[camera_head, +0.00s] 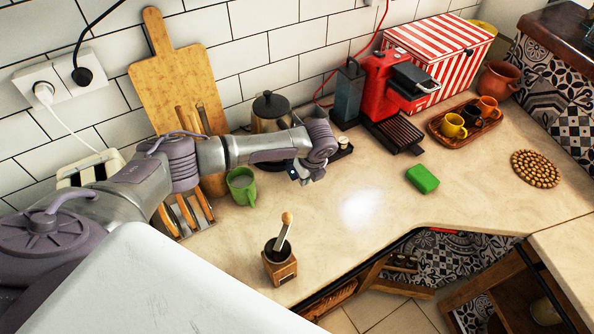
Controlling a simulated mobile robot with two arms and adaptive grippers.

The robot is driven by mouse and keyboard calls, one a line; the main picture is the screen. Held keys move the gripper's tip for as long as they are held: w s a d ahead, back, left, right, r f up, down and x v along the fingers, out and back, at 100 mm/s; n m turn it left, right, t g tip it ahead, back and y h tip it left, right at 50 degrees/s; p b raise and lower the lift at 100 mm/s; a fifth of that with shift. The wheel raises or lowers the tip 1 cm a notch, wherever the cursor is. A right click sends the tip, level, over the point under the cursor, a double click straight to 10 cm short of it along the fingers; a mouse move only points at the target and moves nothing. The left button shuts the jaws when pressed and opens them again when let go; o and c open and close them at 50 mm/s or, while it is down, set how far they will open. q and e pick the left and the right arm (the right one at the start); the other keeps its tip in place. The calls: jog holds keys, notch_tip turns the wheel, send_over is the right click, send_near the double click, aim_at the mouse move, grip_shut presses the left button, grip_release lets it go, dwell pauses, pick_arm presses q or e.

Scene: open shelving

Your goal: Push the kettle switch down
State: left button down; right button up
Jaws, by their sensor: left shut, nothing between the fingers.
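My left arm reaches in from the left, across the front of the kettle. My left gripper (305,176) points down at the kettle's front right, shut and empty. I cannot tell whether it touches the kettle. My right gripper is not in view.
A green mug (241,186) stands left of my gripper. A red coffee machine (383,88) is at the back right. A green sponge (422,179) and a wooden grinder (280,264) are on the counter (350,240), with free room between them.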

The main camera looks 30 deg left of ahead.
pick_arm(q)
jog(key=v, duration=1.2)
jog(key=shift+s+d+f, duration=0.1)
jog(key=shift+d+f, duration=0.05)
jog(key=shift+d, duration=0.05)
